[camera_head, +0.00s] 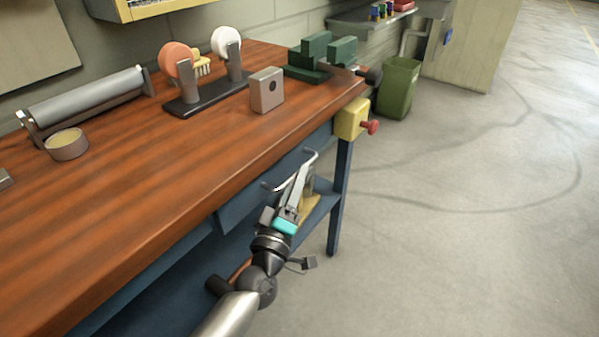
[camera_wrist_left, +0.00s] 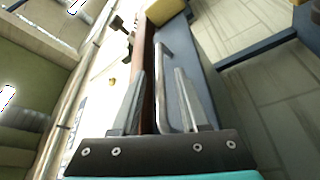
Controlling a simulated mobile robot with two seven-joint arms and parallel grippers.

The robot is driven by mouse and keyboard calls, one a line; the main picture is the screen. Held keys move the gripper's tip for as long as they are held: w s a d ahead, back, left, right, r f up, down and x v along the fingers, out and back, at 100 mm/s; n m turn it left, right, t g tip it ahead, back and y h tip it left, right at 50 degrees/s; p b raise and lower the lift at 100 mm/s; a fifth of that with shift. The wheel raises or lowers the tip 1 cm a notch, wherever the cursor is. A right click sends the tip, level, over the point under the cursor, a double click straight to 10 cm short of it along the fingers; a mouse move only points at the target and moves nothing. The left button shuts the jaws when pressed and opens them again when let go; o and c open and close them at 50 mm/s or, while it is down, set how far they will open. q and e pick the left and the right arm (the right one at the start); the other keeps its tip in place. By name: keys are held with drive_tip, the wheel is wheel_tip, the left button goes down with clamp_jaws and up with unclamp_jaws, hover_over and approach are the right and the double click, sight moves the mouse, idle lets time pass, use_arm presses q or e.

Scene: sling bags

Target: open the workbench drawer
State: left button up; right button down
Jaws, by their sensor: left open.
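The workbench drawer has a blue front (camera_head: 240,203) under the front edge of the wooden bench top. Its silver bar handle (camera_head: 311,155) is partly hidden by my left gripper (camera_head: 297,178) in the head view. In the left wrist view, the handle (camera_wrist_left: 174,85) runs lengthwise between the two spread fingers of the left gripper (camera_wrist_left: 160,78), beside the blue front (camera_wrist_left: 205,85). The fingers stand apart, and no clear grip on the bar shows. I see no clear gap at the drawer. My right gripper is not in view.
The bench top (camera_head: 180,125) carries a grinder (camera_head: 205,75), a green vise (camera_head: 325,55), a grey block (camera_head: 266,90) and a round tin (camera_head: 67,144). A yellow block with a red knob (camera_head: 352,118) is at the bench corner. A green bin (camera_head: 399,88) stands beyond. Floor at right is clear.

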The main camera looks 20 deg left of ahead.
use_arm(q)
drive_tip(key=shift+x, duration=1.55)
clamp_jaws()
